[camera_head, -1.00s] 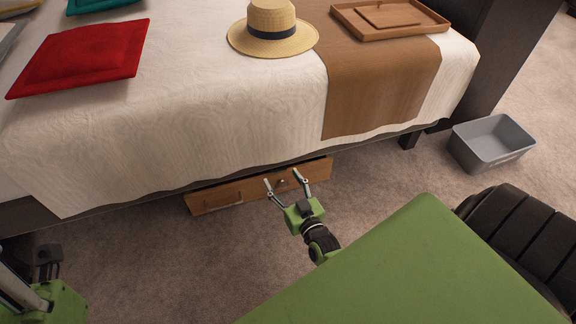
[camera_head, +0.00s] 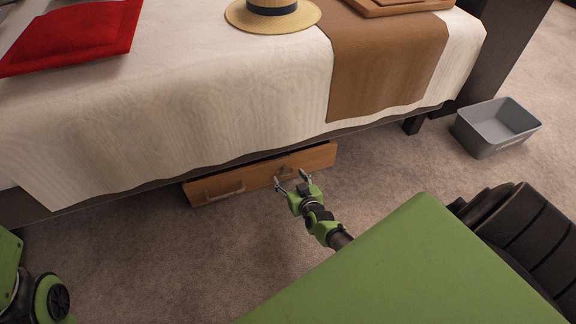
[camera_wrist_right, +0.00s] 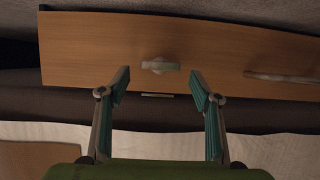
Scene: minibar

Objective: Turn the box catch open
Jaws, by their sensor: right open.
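A wooden box (camera_head: 322,157) sticks out from under the bed, its front facing me. The catch (camera_wrist_right: 160,65) is a small pale turn piece on the box front in the right wrist view, lying roughly crosswise there. In the head view the catch is small and partly hidden by the fingers. My right gripper (camera_head: 290,181) is open in front of the box, and in the right wrist view its fingers (camera_wrist_right: 160,85) stand on either side of the catch, apparently without touching it. My left gripper is out of the head view; only green left arm parts show at lower left.
A bar handle (camera_head: 225,193) is on the box front, left of the catch. The bed (camera_head: 200,120) with its white cover overhangs the box. A grey bin (camera_head: 495,128) stands on the carpet at right. A straw hat (camera_head: 272,15) and red cushion (camera_head: 75,38) lie on the bed.

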